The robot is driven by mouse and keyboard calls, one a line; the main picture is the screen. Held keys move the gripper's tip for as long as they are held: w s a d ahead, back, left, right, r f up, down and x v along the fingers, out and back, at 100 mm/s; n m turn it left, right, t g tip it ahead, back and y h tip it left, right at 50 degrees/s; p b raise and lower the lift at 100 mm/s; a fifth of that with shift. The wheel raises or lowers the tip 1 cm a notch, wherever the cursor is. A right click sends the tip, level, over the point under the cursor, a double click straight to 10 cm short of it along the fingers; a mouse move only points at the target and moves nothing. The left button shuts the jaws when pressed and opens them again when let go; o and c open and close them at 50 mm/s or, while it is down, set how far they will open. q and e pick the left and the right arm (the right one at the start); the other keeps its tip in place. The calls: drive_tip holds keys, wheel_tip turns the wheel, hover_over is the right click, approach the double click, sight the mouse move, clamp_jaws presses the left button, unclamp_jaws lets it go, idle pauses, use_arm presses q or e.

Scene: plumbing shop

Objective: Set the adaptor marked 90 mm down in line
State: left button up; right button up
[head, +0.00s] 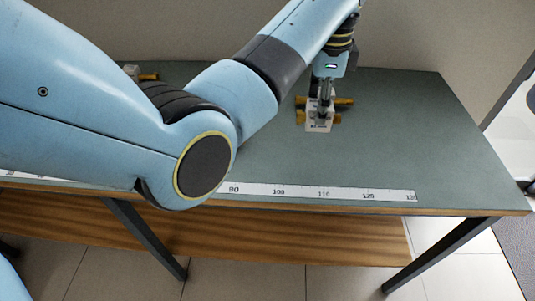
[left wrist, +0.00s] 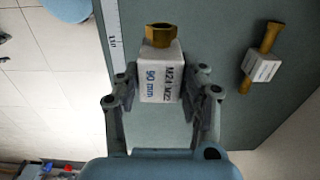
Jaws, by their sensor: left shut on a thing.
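My left gripper (head: 321,112) is shut on an adaptor (head: 318,125) with a white block and brass ends. In the left wrist view the gripper (left wrist: 160,92) has a finger on each side of the block of this 90 mm adaptor (left wrist: 158,82). Its block reads "90 mm" and "M24 M22", and a brass hex end sticks out beyond it. Whether it touches the bench is unclear. Another adaptor (head: 343,101) lies just behind it; it also shows in the left wrist view (left wrist: 262,66), its marking unreadable. My right gripper is out of view.
A white scale strip (head: 300,191) runs along the front edge of the grey-green bench (head: 420,130); it also shows in the left wrist view (left wrist: 115,40). A further adaptor (head: 149,77) is partly hidden by my arm. The bench's right side is clear.

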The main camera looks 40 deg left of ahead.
use_arm(q)
drive_tip(key=s+a+f, duration=0.1)
drive_tip(key=a+f, duration=0.1)
drive_tip(key=a, duration=0.1)
drive_tip(key=a+f+p, duration=0.1)
drive_tip(key=a+f, duration=0.1)
drive_tip(key=a, duration=0.2)
drive_tip(key=s+a+f+p, duration=0.1)
drive_tip(key=a+f, duration=0.2)
drive_tip(key=a, duration=0.1)
drive_tip(key=shift+s+a+f, duration=0.1)
drive_tip(key=shift+s, duration=0.2)
wheel_tip(320, 180, down, 4)
drive_tip(key=shift+f, duration=0.15)
drive_tip(key=o, duration=1.2)
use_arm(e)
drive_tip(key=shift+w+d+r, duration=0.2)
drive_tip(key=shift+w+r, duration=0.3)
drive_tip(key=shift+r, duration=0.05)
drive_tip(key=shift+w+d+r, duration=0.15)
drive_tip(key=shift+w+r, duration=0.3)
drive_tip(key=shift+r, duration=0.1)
use_arm(q)
drive_tip(key=shift+o, duration=0.2)
